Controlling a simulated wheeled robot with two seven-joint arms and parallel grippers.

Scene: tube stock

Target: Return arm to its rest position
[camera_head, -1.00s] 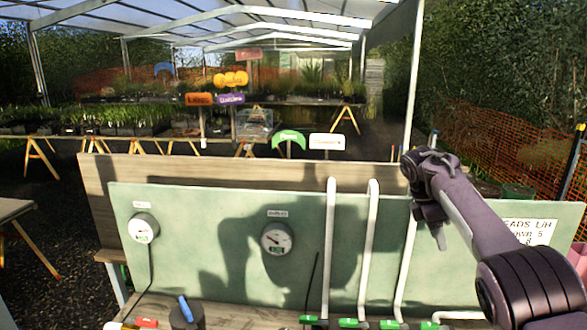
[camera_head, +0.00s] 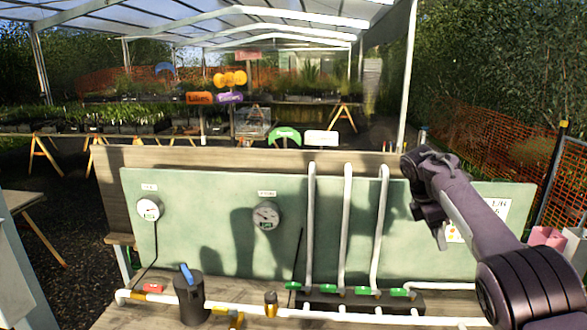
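My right arm comes in from the lower right and reaches up in front of the green panel (camera_head: 215,240). My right gripper (camera_head: 440,238) is at the end of this arm, pointing down in front of the panel's right part. It is seen from the side, so the gap between its fingers is hidden; nothing is visible hanging from it. It is apart from the white pipes (camera_head: 347,225) to its left. My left gripper is not in the head view.
A bench (camera_head: 115,318) below the panel carries a dark cup (camera_head: 189,302) with a blue item, a white pipe with a yellow valve (camera_head: 236,318), and green-handled valves (camera_head: 362,291). Two gauges (camera_head: 266,215) sit on the panel. A sign stands behind my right arm.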

